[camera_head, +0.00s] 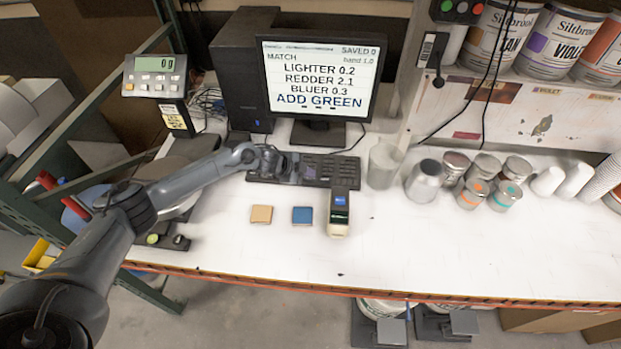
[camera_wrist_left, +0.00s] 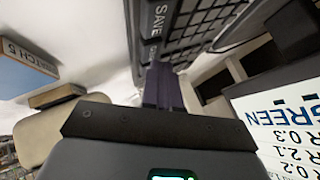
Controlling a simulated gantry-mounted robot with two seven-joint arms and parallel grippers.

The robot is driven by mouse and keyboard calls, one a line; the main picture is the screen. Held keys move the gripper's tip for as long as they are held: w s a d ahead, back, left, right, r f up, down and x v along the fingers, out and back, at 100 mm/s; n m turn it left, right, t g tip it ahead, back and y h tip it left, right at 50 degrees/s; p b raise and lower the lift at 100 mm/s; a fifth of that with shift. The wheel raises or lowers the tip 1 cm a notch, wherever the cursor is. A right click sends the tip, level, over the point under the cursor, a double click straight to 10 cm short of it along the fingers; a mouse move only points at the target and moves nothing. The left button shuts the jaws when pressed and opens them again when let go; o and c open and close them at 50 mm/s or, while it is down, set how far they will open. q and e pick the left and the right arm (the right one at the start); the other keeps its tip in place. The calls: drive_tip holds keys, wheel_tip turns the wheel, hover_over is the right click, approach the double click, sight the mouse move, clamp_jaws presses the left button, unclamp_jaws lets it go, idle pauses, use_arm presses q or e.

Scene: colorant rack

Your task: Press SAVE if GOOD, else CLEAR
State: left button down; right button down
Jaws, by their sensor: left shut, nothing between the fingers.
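The monitor (camera_head: 318,80) reads MATCH, LIGHTER 0.2, REDDER 2.1, BLUER 0.3, ADD GREEN, with SAVED 0 and band 1.0 on top. The word GOOD does not show. The black keyboard (camera_head: 318,169) lies in front of it. My left gripper (camera_head: 276,166) is over the keyboard's left end. In the left wrist view its closed, empty fingers (camera_wrist_left: 160,86) point at the keyboard's edge keys. A key marked SAVE (camera_wrist_left: 158,22) is just beyond the tips; the label on the key nearer the tips is unclear. I cannot tell whether the fingers touch a key. My right gripper is not in view.
A tan chip (camera_head: 261,214) and a blue chip (camera_head: 302,215) lie in front. Several cans and cups stand right. A scale display (camera_head: 155,75) is at left. The front of the table is clear.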

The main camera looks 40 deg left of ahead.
sight(308, 180)
use_arm(q)
drive_tip(key=shift+f, duration=0.35)
idle(0.5)
drive_tip(key=shift+r, duration=0.15)
drive_tip(key=shift+r+p, duration=0.6)
drive_tip(key=shift+r, duration=0.05)
idle(0.3)
wheel_tip(308, 180, up, 5)
drive_tip(key=p, duration=0.4)
idle(0.8)
